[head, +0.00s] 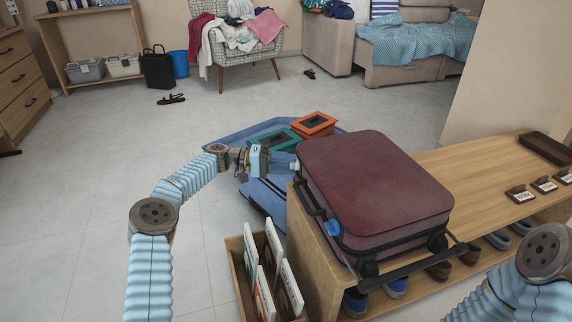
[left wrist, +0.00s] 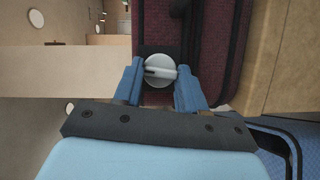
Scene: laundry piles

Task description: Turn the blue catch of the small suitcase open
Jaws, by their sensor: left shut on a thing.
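The small maroon suitcase (head: 375,185) lies flat on a wooden bench. A blue catch (head: 332,228) shows on its left side near the front corner, by the black handle (head: 312,200). My left gripper (head: 294,164) is at the far end of that same side, apart from the blue catch. In the left wrist view, the left fingers (left wrist: 160,82) are shut on a round pale grey catch (left wrist: 158,64) with a raised bar, set on a dark plate on the suitcase (left wrist: 208,45). My right gripper is out of view.
Orange (head: 314,124) and green boxes (head: 277,140) sit behind my left gripper. Open floor lies left.

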